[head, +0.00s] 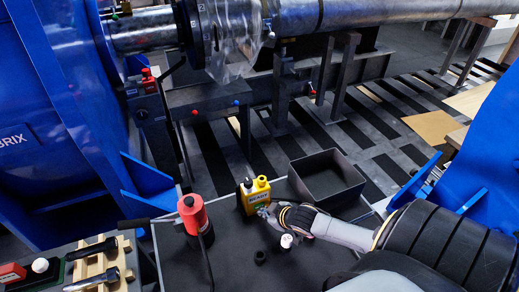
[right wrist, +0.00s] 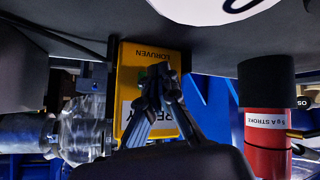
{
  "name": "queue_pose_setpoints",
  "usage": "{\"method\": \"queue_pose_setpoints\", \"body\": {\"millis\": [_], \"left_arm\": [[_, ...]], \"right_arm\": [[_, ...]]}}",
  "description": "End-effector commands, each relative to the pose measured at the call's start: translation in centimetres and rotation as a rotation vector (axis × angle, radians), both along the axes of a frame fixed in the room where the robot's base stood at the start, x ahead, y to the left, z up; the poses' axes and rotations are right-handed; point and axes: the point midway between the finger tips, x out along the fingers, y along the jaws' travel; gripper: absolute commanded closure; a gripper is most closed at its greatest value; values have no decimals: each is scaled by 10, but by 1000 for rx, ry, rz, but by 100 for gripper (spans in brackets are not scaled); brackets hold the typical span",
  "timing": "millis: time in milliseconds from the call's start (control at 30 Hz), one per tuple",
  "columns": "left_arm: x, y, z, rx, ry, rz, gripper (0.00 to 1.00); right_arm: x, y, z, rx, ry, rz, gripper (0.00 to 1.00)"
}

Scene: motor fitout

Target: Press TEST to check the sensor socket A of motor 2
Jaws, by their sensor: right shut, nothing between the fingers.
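A yellow tester box (head: 257,197) with a dark and a yellow knob on top stands on the dark bench. Its label reads READY. My right gripper (head: 264,211) is at its front lower right in the head view. In the right wrist view, which is upside down, the fingers (right wrist: 160,88) are shut and empty in front of the yellow face (right wrist: 130,60). They cover part of the label, and a bit of green shows beside the tips. I cannot tell whether they touch it. No TEST lettering or motor socket can be made out. My left gripper is not in view.
A red cylinder (head: 193,212) with a dark cable stands left of the tester, also in the right wrist view (right wrist: 267,130). An open dark bin (head: 330,190) is behind right. A white-topped piece (head: 286,241) and small black piece (head: 260,257) are in front. Tools lie left.

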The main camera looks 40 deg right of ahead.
Motion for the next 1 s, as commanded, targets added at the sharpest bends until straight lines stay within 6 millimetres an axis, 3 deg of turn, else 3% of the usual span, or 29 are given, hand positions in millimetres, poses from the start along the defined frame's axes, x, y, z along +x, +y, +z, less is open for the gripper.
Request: {"method": "queue_pose_setpoints", "body": {"millis": [1000], "left_arm": [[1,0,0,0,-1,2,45]], "right_arm": [[9,-3,0,0,-1,1,100]]}}
